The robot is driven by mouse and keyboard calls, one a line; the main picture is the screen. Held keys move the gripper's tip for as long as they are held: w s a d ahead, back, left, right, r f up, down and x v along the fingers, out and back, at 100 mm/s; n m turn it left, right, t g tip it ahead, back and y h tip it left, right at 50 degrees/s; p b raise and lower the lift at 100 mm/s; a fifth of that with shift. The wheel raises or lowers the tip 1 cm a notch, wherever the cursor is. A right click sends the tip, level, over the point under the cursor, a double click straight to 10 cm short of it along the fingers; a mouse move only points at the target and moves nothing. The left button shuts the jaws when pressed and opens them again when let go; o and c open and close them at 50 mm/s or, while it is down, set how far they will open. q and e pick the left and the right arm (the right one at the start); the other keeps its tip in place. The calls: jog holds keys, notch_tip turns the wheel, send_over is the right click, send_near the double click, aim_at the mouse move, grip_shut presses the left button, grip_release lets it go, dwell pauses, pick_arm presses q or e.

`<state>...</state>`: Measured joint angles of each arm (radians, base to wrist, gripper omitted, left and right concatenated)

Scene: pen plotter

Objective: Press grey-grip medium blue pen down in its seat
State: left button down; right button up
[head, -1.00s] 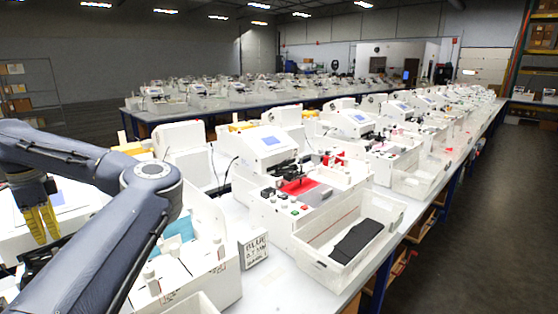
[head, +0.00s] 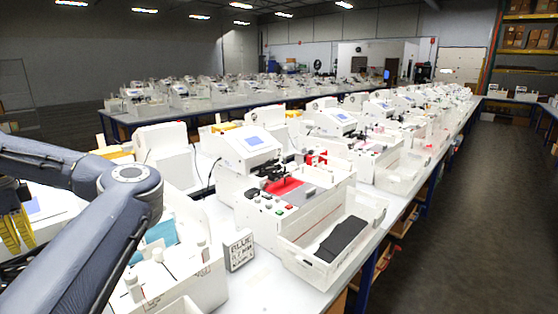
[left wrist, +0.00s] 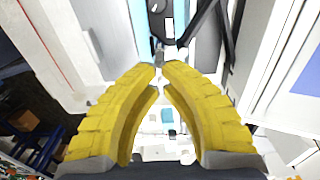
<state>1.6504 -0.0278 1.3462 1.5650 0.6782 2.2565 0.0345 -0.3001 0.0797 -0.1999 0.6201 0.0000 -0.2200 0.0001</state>
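My left gripper (head: 14,232) shows its yellow fingers at the left edge of the head view, pointing down beside a white machine. In the left wrist view its fingertips (left wrist: 159,68) are close together with a narrow gap. A small grey upright part (left wrist: 158,52) shows just beyond the tips. I cannot tell whether it is the grey-grip pen, or whether the fingers touch it. The pen and its seat cannot be made out clearly in either view. My right gripper is not in view.
A small card lettered BLUE (head: 238,250) stands between the near machine and a plotter with a red sheet (head: 283,187). A white bin (head: 300,258) holding a dark slab (head: 342,238) is at the table's front edge. A dark cable or bar (left wrist: 197,22) lies close to the fingers.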

aim_at(30, 258)
pick_arm(q)
jog(key=shift+f, duration=2.3)
dwell(0.9)
jog(key=shift+r, duration=0.1)
dwell(0.4)
jog(key=shift+r, duration=2.95)
